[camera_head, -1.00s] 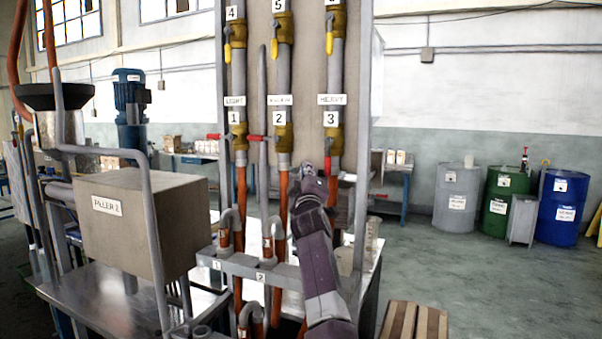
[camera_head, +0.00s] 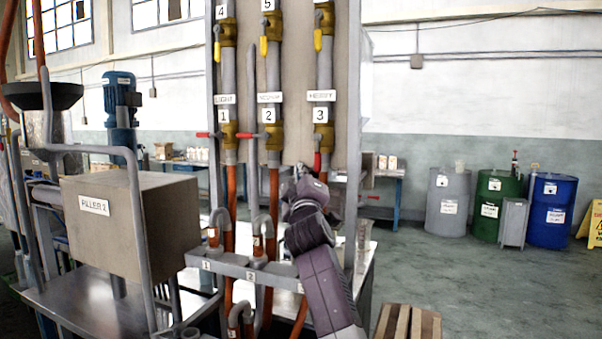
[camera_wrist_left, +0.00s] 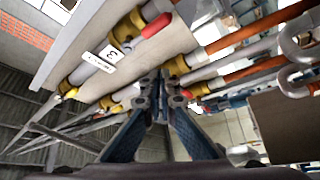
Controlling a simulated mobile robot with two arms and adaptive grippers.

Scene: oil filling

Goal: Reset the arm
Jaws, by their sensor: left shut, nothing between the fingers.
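My left arm reaches up from the bottom of the head view. Its gripper (camera_head: 301,182) is just below and left of valve 3 (camera_head: 322,134). In the left wrist view the gripper's fingertips (camera_wrist_left: 160,78) are together with nothing between them. Valve 3's red handle (camera_head: 317,162) points down; it also shows in the wrist view (camera_wrist_left: 156,26), apart from the fingers. The red handles of valve 1 (camera_head: 204,135) and valve 2 (camera_head: 244,136) stick out sideways to the left. My right gripper is not in view.
The pipe panel (camera_head: 295,60) stands close in front. A hose rack (camera_head: 235,268) and the Filler 2 box (camera_head: 125,215) are at left. A slatted wooden pallet (camera_head: 408,322) is at lower right. Drums (camera_head: 447,200) stand far right, with open floor before them.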

